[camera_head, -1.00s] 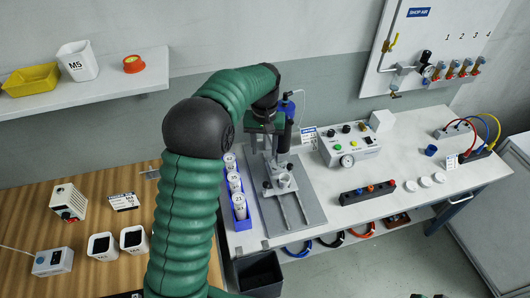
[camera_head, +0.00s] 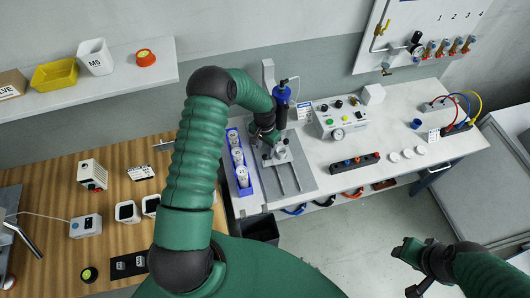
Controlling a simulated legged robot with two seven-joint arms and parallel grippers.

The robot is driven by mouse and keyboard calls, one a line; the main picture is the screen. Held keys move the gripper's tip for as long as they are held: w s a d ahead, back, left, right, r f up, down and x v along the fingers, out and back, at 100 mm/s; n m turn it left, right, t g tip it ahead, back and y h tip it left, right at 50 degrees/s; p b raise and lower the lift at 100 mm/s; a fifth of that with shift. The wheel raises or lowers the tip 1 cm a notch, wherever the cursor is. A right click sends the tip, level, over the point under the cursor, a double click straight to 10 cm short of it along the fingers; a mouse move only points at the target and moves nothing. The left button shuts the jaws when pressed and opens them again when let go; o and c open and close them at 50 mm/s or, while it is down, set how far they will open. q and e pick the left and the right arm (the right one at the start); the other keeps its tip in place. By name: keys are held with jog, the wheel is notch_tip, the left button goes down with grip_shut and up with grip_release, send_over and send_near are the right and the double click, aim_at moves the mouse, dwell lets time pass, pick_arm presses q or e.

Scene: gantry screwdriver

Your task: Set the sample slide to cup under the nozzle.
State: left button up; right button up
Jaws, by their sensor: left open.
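The sample slide (camera_head: 279,157) sits on two rails (camera_head: 289,183) of a grey base plate, with a small light cup (camera_head: 281,149) on it. The dark nozzle unit (camera_head: 281,114) with a blue top hangs on a grey column (camera_head: 268,76) just behind and above the cup. My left gripper (camera_head: 268,142) is open at the slide's left rear, close to the cup; its arm hides part of the stand, and I cannot tell whether it touches the slide. My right gripper (camera_head: 408,270) is open and empty over the floor at the lower right.
A blue rack (camera_head: 241,185) of white cups stands left of the base plate. A control box (camera_head: 341,120) and a dark block with coloured knobs (camera_head: 354,163) are to the right. A dark bin (camera_head: 262,228) stands below the bench's front edge.

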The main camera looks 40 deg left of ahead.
aim_at(264, 156)
pick_arm(q)
notch_tip(264, 156, down, 6)
jog(key=shift+a+r+p, duration=0.1)
jog(key=shift+r+p, duration=0.15)
jog(key=shift+p, duration=0.1)
jog(key=c, duration=0.7)
grip_shut()
dwell(0.5)
